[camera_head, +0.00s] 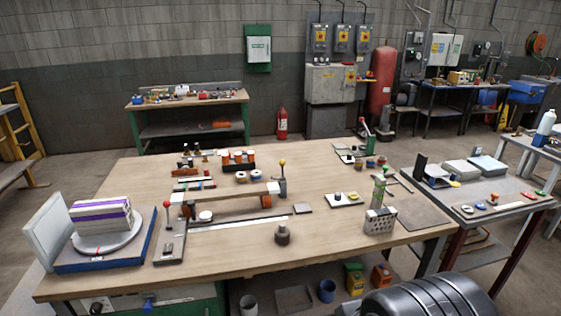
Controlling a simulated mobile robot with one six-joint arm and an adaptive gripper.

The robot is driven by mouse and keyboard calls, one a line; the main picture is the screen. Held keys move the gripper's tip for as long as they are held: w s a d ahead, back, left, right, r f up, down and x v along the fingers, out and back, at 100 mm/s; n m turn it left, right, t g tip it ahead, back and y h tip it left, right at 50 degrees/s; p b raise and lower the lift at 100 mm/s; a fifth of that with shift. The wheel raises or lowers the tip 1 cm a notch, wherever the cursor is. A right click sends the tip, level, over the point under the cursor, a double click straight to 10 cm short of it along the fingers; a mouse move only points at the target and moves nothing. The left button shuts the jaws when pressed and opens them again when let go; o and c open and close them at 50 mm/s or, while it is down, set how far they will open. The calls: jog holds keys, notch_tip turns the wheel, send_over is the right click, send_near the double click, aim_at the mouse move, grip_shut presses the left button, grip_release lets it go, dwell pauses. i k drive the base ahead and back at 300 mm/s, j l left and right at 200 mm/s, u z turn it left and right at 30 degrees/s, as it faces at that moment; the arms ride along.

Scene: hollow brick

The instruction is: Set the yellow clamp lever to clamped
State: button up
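The yellow clamp lever (282,176) stands near the middle of the large wooden workbench (330,250), at the right end of a raised wooden bar (230,192). Its yellow ball knob is on top and its handle looks about upright. Its base is small in the view, so I cannot tell what it presses on. A similar lever with a red knob (167,206) stands at the left on a grey base plate. My gripper is not in view.
A stack of white and purple blocks (101,216) sits on a round turntable at the left. The bench's front right is mostly clear.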

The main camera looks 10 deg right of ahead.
aim_at(282, 162)
jog(key=i, duration=1.75)
